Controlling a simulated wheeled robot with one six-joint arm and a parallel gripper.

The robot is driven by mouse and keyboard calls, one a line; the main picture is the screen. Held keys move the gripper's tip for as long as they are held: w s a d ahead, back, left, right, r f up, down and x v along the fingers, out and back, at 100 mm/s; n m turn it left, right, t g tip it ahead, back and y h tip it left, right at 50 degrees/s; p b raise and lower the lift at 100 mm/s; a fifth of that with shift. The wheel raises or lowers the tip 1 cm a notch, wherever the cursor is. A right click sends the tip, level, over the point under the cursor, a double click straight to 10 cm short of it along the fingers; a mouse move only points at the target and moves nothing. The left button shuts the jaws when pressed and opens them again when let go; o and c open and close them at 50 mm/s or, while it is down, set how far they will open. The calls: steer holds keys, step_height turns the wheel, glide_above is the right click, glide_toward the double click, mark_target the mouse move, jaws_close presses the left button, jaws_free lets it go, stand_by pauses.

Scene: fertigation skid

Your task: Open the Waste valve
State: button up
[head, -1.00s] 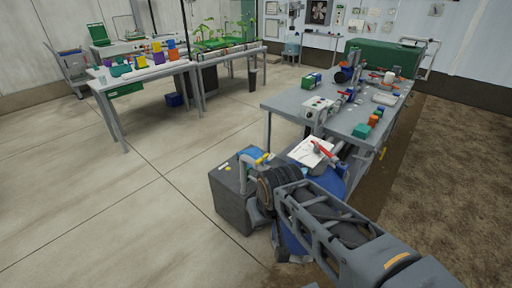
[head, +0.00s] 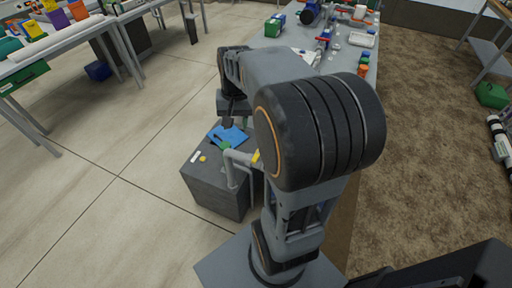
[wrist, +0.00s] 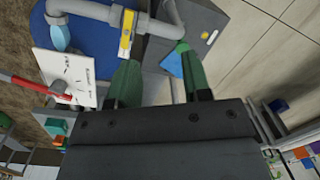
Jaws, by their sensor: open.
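A small valve with a yellow lever (wrist: 127,32) sits on a grey pipe (wrist: 95,10) in the wrist view; the lever lies across the pipe. No Waste label is readable, so I cannot tell whether this is the Waste valve. In the head view part of the yellow lever (head: 256,157) shows beside my arm. A red lever (wrist: 25,84) lies over a white printed plate (wrist: 72,68) at the wrist view's left. My gripper (wrist: 157,57) is open and empty, its two green-tipped fingers apart, below the yellow lever in the picture. No contact with a lever is visible.
A grey box (head: 215,185) stands on the floor under the pipe, with a blue piece (wrist: 172,63) on top. A blue drum (wrist: 88,38) is beside it. A grey workbench (head: 270,42) holds several items behind. Open concrete floor lies to the left.

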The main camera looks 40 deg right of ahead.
steer(key=w+d+f+m+g+y+b, duration=0.1)
steer(key=d+f+m, duration=0.2)
steer(key=d, duration=0.3)
steer(key=w+d+f+m+g+y, duration=0.1)
steer(key=d+f+m+y, duration=0.15)
steer(key=d, duration=0.45)
steer(key=shift+h, duration=0.25)
steer(key=b+x, duration=0.1)
steer(key=x, duration=1.1)
steer(key=shift+f, duration=0.4)
steer(key=shift+s+a+f, duration=0.15)
steer(key=shift+a+f, duration=0.05)
steer(key=shift+f, duration=0.45)
steer(key=shift+c, duration=0.3)
jaws_close()
